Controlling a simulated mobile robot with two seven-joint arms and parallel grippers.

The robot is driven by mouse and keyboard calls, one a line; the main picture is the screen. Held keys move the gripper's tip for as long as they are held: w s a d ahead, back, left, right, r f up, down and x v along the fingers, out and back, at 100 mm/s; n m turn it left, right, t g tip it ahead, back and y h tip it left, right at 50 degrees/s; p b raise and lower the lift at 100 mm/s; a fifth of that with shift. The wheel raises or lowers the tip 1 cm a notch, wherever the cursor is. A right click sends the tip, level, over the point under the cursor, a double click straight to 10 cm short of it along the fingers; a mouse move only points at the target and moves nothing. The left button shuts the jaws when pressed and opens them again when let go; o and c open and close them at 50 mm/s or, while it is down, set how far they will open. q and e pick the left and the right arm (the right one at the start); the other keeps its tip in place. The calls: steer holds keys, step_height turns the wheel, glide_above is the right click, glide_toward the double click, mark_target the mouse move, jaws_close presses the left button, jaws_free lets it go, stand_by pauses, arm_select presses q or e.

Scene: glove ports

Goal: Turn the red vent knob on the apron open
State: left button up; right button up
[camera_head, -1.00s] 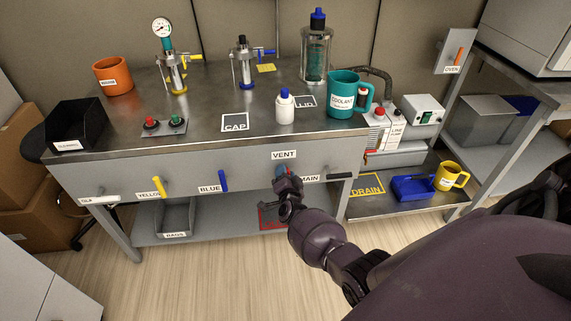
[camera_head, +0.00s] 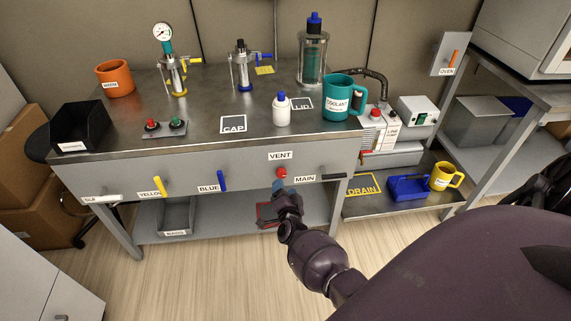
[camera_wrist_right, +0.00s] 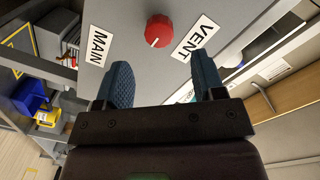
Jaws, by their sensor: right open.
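The red vent knob (camera_head: 281,173) sits on the apron (camera_head: 240,178) just below the VENT label (camera_head: 280,156). In the right wrist view the round red knob (camera_wrist_right: 159,30) has a white mark near its edge and stands beyond the fingertips, between the MAIN and VENT labels. My right gripper (camera_head: 279,186) is just below and in front of the knob in the head view. In the wrist view its two blue fingers (camera_wrist_right: 162,72) are spread apart with nothing between them, and they do not touch the knob. My left gripper is not in view.
A yellow handle (camera_head: 158,187) and a blue handle (camera_head: 222,181) stick out of the apron to the left. The MAIN label (camera_head: 305,179) is right of the knob. A white bottle (camera_head: 282,111) and teal coolant mug (camera_head: 340,100) stand on the bench above. Floor in front is clear.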

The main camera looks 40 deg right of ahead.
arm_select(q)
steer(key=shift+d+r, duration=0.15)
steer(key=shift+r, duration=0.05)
arm_select(e)
steer(key=v, duration=0.3)
steer(key=shift+s+a, duration=0.15)
steer(key=shift+s, duration=0.1)
steer(key=w+a+r+n+t+y, duration=0.1)
steer(key=w+a+r+n+y, duration=0.35)
steer(key=r+n, duration=0.2)
steer(key=s+a+r+n+y+p, duration=0.2)
steer(key=s+a+r+n+y, duration=0.2)
steer(key=s+n, duration=0.15)
arm_select(q)
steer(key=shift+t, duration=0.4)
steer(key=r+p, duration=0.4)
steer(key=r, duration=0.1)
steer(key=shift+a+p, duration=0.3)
steer(key=shift+p, duration=0.05)
arm_select(e)
steer(key=s+a+n+g, duration=0.1)
steer(key=s+n+g, duration=0.1)
steer(key=s, duration=1.2)
steer(key=s+a+r+n+g, duration=0.1)
steer(key=s+n+g, duration=0.2)
steer(key=s, duration=1.2)
steer(key=shift+s+a+r, duration=0.15)
steer(key=shift+a+r, duration=0.15)
steer(key=shift+r, duration=0.05)
